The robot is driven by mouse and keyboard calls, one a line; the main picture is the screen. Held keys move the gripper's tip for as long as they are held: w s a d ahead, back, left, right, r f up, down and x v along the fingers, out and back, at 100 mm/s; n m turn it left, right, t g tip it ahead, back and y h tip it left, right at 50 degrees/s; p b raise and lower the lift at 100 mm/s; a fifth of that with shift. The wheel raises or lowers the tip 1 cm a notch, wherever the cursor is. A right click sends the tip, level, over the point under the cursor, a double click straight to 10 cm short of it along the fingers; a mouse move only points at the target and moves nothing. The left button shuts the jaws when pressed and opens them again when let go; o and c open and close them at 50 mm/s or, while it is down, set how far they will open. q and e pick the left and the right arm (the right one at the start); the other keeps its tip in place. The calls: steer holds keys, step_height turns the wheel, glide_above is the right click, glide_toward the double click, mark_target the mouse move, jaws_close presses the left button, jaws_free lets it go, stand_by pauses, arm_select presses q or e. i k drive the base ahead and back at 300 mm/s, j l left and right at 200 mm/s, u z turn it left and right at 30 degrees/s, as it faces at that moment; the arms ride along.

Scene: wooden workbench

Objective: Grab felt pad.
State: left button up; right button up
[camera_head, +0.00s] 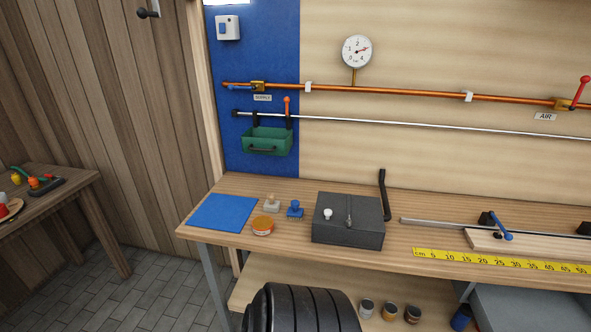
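A flat blue square (222,212) lies on the left end of the wooden workbench (290,185). It is the only thing in view that looks like a felt pad, though its material cannot be told from here. Its upper face is uncovered and nothing rests on it. Neither my left nor my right gripper is in view.
Right of the blue square stand a beige-topped stamp-like piece (272,203), a blue one (295,209), an orange round tin (263,226) and a dark box (348,222). A green bin (267,141) hangs above. A yellow ruler (500,262) runs along the front edge.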

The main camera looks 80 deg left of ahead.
mark_target(271, 206)
steer(key=u, duration=2.9)
steer(key=i+j+z, duration=0.25)
steer(key=j+z, duration=0.2)
steer(key=i+j+z, duration=0.25)
steer(key=j, duration=0.15)
steer(key=j+z, duration=0.2)
steer(key=j, duration=0.1)
